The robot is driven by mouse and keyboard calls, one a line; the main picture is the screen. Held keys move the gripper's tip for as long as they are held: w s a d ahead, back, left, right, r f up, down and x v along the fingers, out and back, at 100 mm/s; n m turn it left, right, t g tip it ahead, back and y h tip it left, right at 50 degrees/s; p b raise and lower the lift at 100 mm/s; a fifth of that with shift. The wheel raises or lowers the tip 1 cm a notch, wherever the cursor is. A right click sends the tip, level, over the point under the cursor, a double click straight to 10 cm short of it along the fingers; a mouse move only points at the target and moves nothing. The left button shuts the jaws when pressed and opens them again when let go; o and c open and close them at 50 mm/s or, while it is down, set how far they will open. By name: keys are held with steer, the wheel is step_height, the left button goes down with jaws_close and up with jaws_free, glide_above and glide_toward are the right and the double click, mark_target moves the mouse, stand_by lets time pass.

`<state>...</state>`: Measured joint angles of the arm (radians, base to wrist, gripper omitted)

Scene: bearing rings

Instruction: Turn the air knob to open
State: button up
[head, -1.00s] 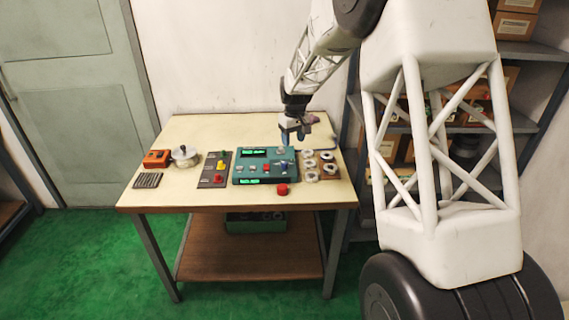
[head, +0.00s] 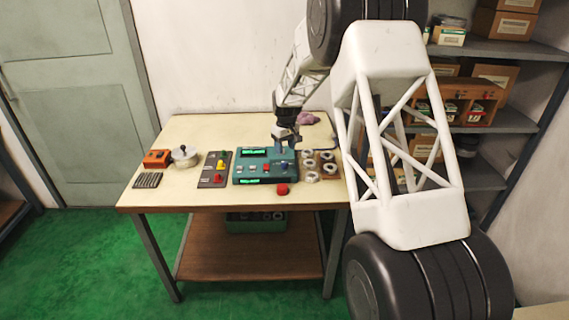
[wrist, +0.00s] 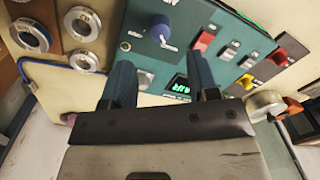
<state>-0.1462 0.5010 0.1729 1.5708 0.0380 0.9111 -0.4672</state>
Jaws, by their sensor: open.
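The teal control panel (head: 245,170) lies on the table. It carries a blue knob (head: 286,167) near its right front, which also shows clearly in the wrist view (wrist: 160,28). A silvery round knob (wrist: 145,78) sits at the panel's far edge beside a lit green display (wrist: 180,84). I cannot tell for certain which of the two is the air knob. My gripper (head: 284,144) is over the panel's far right corner, pointing down. In the wrist view its two blue fingers (wrist: 160,65) are open, with the silvery knob showing between them. They hold nothing.
Several metal rings (head: 312,167) lie right of the panel. A red mushroom button (head: 282,189) is in front. Left stand a switch box with yellow and red knobs (head: 215,170), a silver pot-like part (head: 185,155) and an orange box (head: 157,158). Shelves (head: 480,130) stand at right.

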mark_target(285, 163)
steer(key=shift+s+a+f, duration=0.1)
steer(key=shift+f, duration=3.7)
steer(key=c, duration=0.9)
